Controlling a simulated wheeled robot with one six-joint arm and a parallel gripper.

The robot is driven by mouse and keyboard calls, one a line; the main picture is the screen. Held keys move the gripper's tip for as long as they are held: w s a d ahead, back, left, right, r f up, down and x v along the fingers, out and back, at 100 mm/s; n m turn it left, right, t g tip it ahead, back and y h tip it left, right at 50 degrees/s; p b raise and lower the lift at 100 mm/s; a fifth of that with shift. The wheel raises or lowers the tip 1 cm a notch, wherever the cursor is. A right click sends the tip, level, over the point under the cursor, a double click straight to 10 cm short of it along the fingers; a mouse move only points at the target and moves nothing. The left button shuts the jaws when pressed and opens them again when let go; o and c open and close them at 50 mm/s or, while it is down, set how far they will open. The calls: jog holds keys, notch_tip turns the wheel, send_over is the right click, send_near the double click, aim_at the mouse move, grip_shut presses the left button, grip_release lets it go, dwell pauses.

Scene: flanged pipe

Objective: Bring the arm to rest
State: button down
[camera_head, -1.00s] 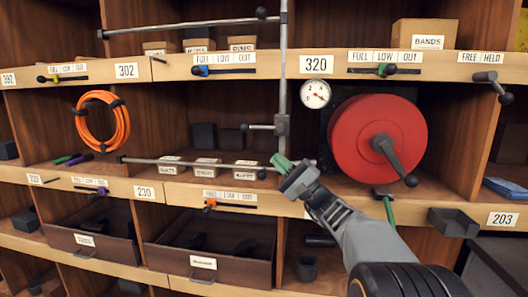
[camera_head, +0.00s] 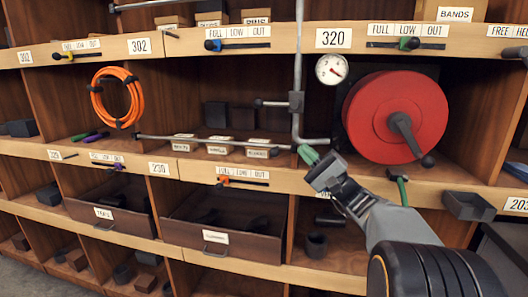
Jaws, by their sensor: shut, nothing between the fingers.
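My gripper (camera_head: 308,155) is at the end of my grey arm, which reaches up from the lower right. Its green-tipped fingers are shut with nothing seen between them. The fingertips are close to the shelf front below the gauge, by the lower end of the grey vertical pipe (camera_head: 298,60). I cannot tell whether they touch the pipe or the shelf.
A red reel (camera_head: 385,105) with a crank handle (camera_head: 408,135) stands right of my gripper. A gauge (camera_head: 332,69) is above it. A horizontal rod (camera_head: 190,139), an orange hose coil (camera_head: 115,97) and drawers (camera_head: 222,240) lie left. A dark tray (camera_head: 467,206) juts out at right.

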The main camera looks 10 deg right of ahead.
jog(key=a+f+m+g+h, duration=0.2)
jog(key=a+f+g+h, duration=0.2)
jog(key=f, duration=0.6)
jog(key=s+a+f+n+g+h+p, duration=0.3)
jog(key=s+a+f+g+h+p, duration=0.1)
jog(key=s+f+g+h, duration=0.3)
jog(key=s+d+n+g+h+p, duration=0.3)
jog(key=s+n+h+p, duration=0.2)
jog(key=s+h+p, duration=0.4)
jog(key=s+a+r+n+t+p, duration=0.1)
jog(key=s+r+n+p, duration=0.2)
jog(key=r, duration=0.3)
jog(key=shift+s+a+r+n+p, duration=0.35)
jog(key=shift+s+p, duration=0.3)
jog(key=shift+p, duration=0.25)
